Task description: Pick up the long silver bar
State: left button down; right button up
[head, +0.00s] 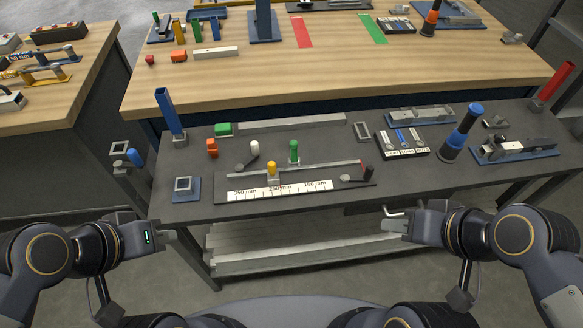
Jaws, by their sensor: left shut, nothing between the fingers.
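A long grey, silver-looking bar (297,124) lies flat along the back of the dark workbench (205,205), roughly left to right. Nothing holds it. A slimmer metal rail (325,167) lies nearer, on the plate with the measuring scale. My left gripper (168,238) is shut and empty in front of the bench's left front corner, well away from the bar. My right gripper (386,220) is in front of the bench's front edge, right of its middle, also far from the bar. A gap shows between its fingers, and nothing is seen in it.
A blue post (170,115) stands at the back left. White, green and yellow knobs (271,169) stand before the bar. A tool tray (402,142) and blue-black cylinder (462,132) stand right. A wooden table (330,75) is behind.

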aim_at(322, 121)
jog(key=i+j+u, duration=0.2)
jog(key=j+u, duration=0.2)
jog(key=i+j+u, duration=0.35)
jog(key=k+l, duration=0.05)
jog(key=l, duration=0.05)
